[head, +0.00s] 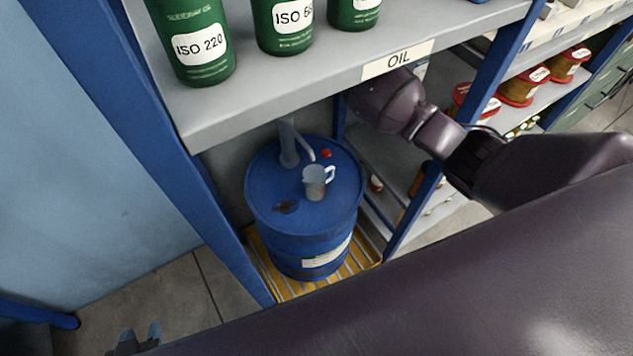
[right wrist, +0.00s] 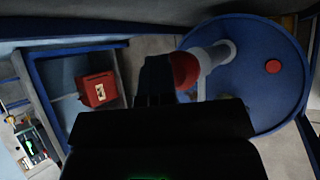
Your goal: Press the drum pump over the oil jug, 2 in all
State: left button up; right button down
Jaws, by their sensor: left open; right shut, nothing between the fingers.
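The blue drum (head: 262,185) stands under the OIL shelf. The grey drum pump (head: 289,150) rises from its top, its spout bending toward the grey oil jug (head: 314,184) on the lid. The shelf hides the pump's top in the head view. In the right wrist view the pump's red head (right wrist: 185,70) shows beside my right gripper (right wrist: 155,68), which is shut and empty; I cannot tell whether they touch. That gripper is hidden in the head view, its arm reaching under the shelf. My left gripper (head: 140,338) is open and empty, low at the left.
Several green cans (head: 192,45) stand on the grey shelf (head: 265,95) above the drum. Blue posts (head: 215,200) flank the bay. A red cap (head: 326,153) and a dark stain (head: 286,207) are on the drum lid. A yellow slatted base (head: 345,268) lies beneath.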

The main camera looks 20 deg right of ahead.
pick_arm(q)
jog(key=shift+f, duration=0.25)
pick_arm(e)
jog(key=shift+s+d+f, duration=0.1)
jog(key=shift+f, duration=0.65)
pick_arm(q)
jog(key=shift+s+f+b, duration=0.15)
jog(key=shift+f+b, duration=0.15)
pick_arm(e)
jog(key=shift+f, duration=0.5)
pick_arm(q)
jog(key=shift+r, duration=0.1)
pick_arm(e)
jog(key=shift+r, duration=0.1)
pick_arm(q)
jog(key=shift+w+r+p, duration=0.2)
jog(key=shift+r+p, duration=0.2)
jog(key=shift+r, duration=0.2)
jog(key=shift+w+r+p, duration=0.2)
jog(key=shift+r+p, duration=0.2)
jog(key=shift+r, duration=0.15)
pick_arm(e)
jog(key=shift+r, duration=1.3)
pick_arm(q)
jog(key=shift+w, duration=0.1)
pick_arm(e)
jog(key=shift+r, duration=0.1)
